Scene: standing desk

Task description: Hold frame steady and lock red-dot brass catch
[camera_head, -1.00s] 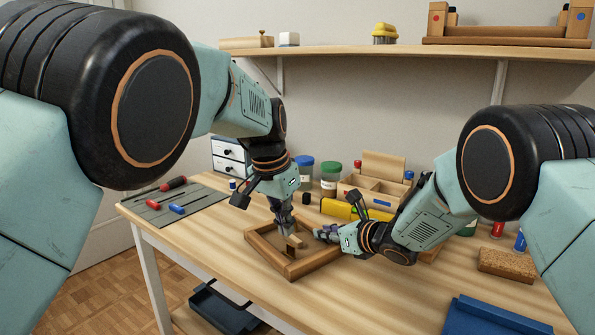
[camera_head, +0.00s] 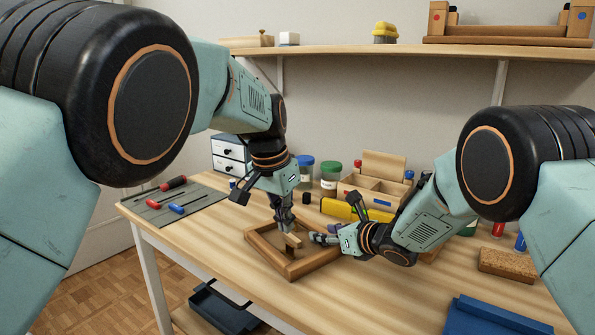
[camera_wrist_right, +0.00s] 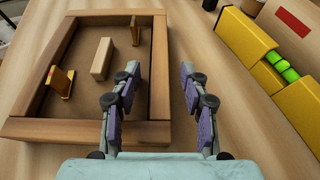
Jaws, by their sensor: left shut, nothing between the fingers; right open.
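A wooden frame (camera_head: 318,261) lies on the desk; it also shows in the right wrist view (camera_wrist_right: 85,130). Inside it stand a small pale wooden block (camera_wrist_right: 102,58) and two brass catches, one at the left rail (camera_wrist_right: 62,82) and one at the far side (camera_wrist_right: 134,30).
A yellow case (camera_wrist_right: 255,55) with a green item lies right of the frame. Behind stand jars (camera_head: 330,174) and a wooden organiser (camera_head: 375,187). A tool mat (camera_head: 180,203) is left, a cork block (camera_head: 507,265) and blue tray (camera_head: 490,318) right.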

